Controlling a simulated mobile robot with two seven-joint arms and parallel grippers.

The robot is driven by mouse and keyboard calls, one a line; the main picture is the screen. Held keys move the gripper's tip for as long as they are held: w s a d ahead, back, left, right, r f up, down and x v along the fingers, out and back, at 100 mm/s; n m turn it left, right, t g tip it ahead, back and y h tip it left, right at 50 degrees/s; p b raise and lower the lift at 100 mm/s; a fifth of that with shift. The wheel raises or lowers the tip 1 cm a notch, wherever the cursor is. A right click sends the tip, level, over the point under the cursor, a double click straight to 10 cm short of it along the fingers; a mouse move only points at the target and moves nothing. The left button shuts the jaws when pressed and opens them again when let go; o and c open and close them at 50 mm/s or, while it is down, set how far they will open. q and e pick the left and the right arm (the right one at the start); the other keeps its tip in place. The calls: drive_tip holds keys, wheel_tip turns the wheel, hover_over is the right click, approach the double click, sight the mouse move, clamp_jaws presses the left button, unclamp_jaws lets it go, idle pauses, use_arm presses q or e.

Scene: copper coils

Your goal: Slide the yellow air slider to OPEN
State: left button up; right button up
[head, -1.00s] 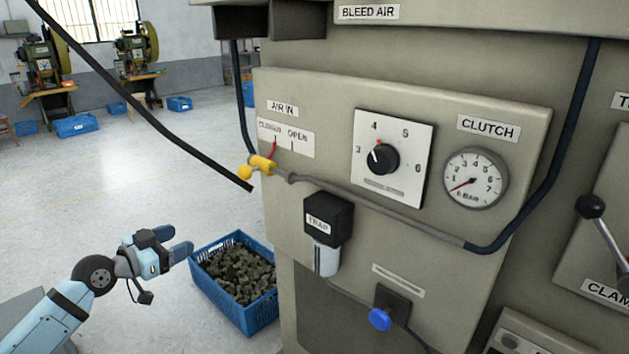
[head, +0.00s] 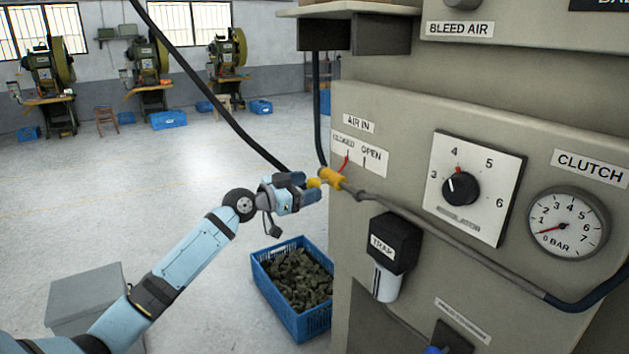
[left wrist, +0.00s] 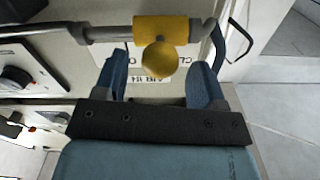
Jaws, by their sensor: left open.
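The yellow air slider (head: 331,178) sits on the grey pipe along the panel front, with a round yellow knob. Its red pointer is by the CLOSED mark of the AIR IN plate (head: 360,155). My left gripper (head: 312,189) is open just left of the slider, its fingers reaching toward the knob. In the left wrist view the slider (left wrist: 166,30) lies just beyond the fingertips, and its knob shows in the gap between the two spread blue fingers (left wrist: 160,80). I cannot tell whether a finger touches it. My right gripper is not in view.
A black TRAP unit (head: 396,241) hangs below the pipe. The regulator dial (head: 461,188) and pressure gauge (head: 566,222) are to the right. A blue crate of dark pieces (head: 303,320) stands on the floor below. A black hose (head: 222,108) slants down toward the slider.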

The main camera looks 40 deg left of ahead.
use_arm(q)
drive_tip(key=shift+x, duration=1.4)
clamp_jaws()
drive_tip(key=s+d+p, duration=0.2)
drive_tip(key=d+p, duration=0.1)
drive_tip(key=d, duration=0.3)
drive_tip(key=shift+s+f+p, duration=0.2)
drive_tip(key=shift+s+p, duration=0.1)
unclamp_jaws()
drive_tip(key=shift+d, duration=0.15)
drive_tip(key=shift+r, duration=0.15)
